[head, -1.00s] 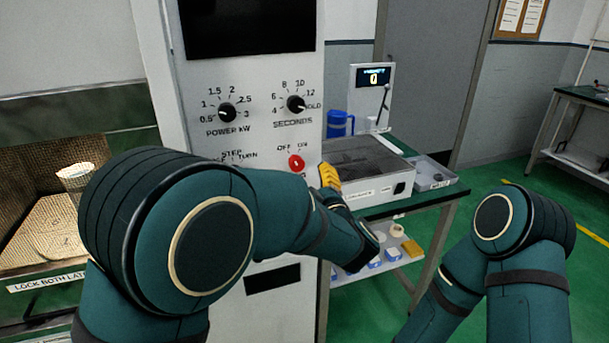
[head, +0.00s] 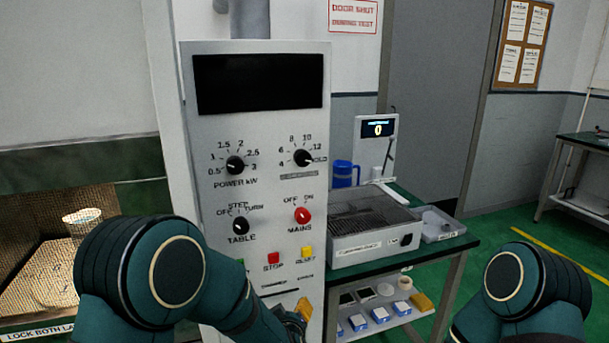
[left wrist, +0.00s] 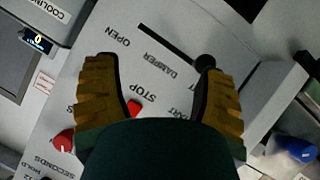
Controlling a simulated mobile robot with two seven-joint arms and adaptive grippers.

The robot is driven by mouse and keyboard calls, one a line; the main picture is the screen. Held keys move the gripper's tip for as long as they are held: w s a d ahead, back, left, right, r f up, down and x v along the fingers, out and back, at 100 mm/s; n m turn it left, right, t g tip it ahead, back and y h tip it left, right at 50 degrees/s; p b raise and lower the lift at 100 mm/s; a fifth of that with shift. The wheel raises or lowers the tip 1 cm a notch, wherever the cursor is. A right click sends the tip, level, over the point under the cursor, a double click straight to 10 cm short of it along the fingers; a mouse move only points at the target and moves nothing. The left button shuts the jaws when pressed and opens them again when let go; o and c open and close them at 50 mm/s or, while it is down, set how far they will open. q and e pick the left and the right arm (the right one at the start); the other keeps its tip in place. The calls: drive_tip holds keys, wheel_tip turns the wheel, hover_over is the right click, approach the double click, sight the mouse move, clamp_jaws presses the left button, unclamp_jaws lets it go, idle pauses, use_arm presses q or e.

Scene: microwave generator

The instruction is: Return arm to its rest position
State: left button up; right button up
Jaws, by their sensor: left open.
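My left arm (head: 185,275) comes in from the lower left in front of the grey control panel (head: 212,85). Only a yellow part of my left gripper (head: 303,310) shows, low by the panel's right edge, below the red mains knob (head: 302,215). In the left wrist view my left gripper (left wrist: 158,65) is open, its two yellow fingers wide apart with nothing between them. The panel with its STOP button (left wrist: 134,108) and damper lever (left wrist: 170,45) lies beyond the fingers. My right arm (head: 525,290) shows at lower right; its gripper is out of view.
A mesh-fronted chamber with a beaker (head: 82,228) inside is at left. A bench right of the panel holds a grilled box (head: 370,240), a blue jug (head: 344,174) and a grey tray (head: 440,225). Green floor (head: 500,240) is open at right.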

use_arm(q)
drive_tip(key=s+a+f+m+g+h, duration=0.1)
drive_tip(key=s+a+f+m+g, duration=0.15)
drive_tip(key=s+f, duration=0.4)
drive_tip(key=s+a+f+m+g+h, duration=0.1)
drive_tip(key=s+a+f+g, duration=0.3)
drive_tip(key=f, duration=0.3)
drive_tip(key=s+f+m+g+h, duration=0.1)
drive_tip(key=s+f+g, duration=0.3)
drive_tip(key=s, duration=1)
drive_tip(key=shift+s+f+h, duration=0.15)
drive_tip(key=shift+f+h, duration=0.45)
drive_tip(key=shift+h, duration=0.1)
drive_tip(key=shift+m, duration=0.25)
